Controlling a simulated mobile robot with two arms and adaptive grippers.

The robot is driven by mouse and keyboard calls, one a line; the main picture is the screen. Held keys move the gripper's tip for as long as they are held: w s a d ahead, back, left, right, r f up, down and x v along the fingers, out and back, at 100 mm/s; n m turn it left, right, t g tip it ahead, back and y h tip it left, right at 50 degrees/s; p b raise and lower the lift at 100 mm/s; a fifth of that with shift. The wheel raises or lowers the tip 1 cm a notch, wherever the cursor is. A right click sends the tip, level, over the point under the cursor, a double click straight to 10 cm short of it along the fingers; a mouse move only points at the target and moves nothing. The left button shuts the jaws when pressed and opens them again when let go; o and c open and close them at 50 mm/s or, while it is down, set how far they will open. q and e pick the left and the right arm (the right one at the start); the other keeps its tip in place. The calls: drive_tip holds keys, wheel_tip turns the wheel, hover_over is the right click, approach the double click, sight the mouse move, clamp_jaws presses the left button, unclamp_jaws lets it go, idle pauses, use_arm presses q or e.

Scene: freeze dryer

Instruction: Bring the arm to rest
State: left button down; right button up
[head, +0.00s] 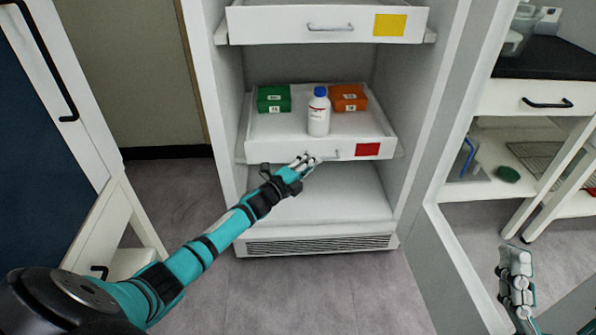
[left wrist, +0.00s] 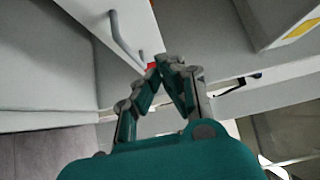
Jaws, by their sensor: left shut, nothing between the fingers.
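My left arm reaches in from the left in the head view. Its gripper (head: 306,162) is shut and empty, at the front of the middle drawer (head: 260,147) by its handle. In the left wrist view the fingertips (left wrist: 166,62) meet close to the drawer handle (left wrist: 124,40); I cannot tell if they touch it. My right gripper (head: 515,265) is at the lower right in the head view, by the open door. Its fingers are too small to judge.
The drawer, with a red label (head: 367,150), holds a white bottle with a blue cap (head: 319,112), a green box (head: 273,99) and an orange box (head: 348,97). An upper drawer (head: 290,24) is above. The open door frame (head: 448,262) stands right; floor is clear in front.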

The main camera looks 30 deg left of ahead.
use_arm(q)
drive_tip(key=shift+s+a+p, duration=0.2)
drive_tip(key=shift+s+p, duration=0.15)
drive_tip(key=shift+s, duration=1.1)
drive_tip(key=shift+s+a+p, duration=0.2)
drive_tip(key=shift+s+p, duration=0.15)
drive_tip(key=shift+s, duration=1.05)
use_arm(e)
drive_tip(key=w+f+g+h, duration=0.2)
drive_tip(key=w+f+g, duration=0.2)
drive_tip(key=f, duration=0.2)
drive_tip(key=shift+w+g, duration=0.15)
drive_tip(key=shift+g, duration=0.15)
